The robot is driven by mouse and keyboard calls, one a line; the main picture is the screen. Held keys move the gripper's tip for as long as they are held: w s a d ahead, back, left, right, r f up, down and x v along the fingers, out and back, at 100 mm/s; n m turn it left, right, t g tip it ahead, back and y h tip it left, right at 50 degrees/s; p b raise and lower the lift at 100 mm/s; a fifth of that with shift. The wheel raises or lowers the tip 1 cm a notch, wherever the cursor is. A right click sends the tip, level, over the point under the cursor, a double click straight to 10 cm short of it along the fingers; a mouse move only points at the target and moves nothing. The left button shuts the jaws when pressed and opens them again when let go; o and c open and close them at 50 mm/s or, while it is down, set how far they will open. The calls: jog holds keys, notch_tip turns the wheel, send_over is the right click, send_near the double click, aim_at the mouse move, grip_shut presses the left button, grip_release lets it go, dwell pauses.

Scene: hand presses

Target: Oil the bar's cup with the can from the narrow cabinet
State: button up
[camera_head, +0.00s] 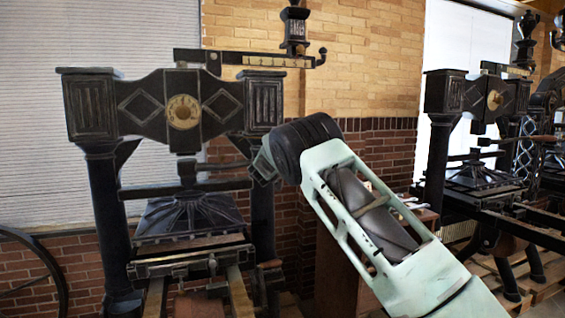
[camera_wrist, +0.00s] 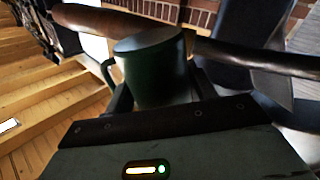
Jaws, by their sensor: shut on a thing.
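A dark green can (camera_wrist: 150,72) with a grey top and a side handle on its left stands between the fingers of my gripper (camera_wrist: 162,92) in the wrist view. The gripper is shut on it. A bar (camera_wrist: 255,60) with a brown wooden grip crosses behind the can; I cannot tell whether they touch. No separate cup on the bar can be made out. In the head view my forearm and wrist hide the fingers and the can beside the near press (camera_head: 182,110). A brown wooden cabinet-like piece (camera_head: 336,262) is partly hidden behind my arm.
The near press's dark posts, top lever (camera_head: 245,58) and rails (camera_head: 240,292) crowd the left of my arm. A second press (camera_head: 470,100) stands at right. A brick wall (camera_head: 365,60) is behind. Wooden boards (camera_wrist: 50,105) show low at left in the wrist view.

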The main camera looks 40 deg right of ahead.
jog(key=w+a+r+n+p, duration=0.3)
jog(key=w+a+n+p, duration=0.1)
jog(key=p, duration=0.8)
jog(key=shift+w+a+r+n+t, duration=0.3)
jog(key=shift+w+a+n+t, duration=0.1)
jog(key=shift+w+n, duration=0.15)
jog(key=shift+r+n+p, duration=0.1)
jog(key=shift+n+p, duration=0.15)
jog(key=shift+p, duration=0.3)
dwell(0.4)
jog(key=shift+a, duration=0.1)
dwell(0.9)
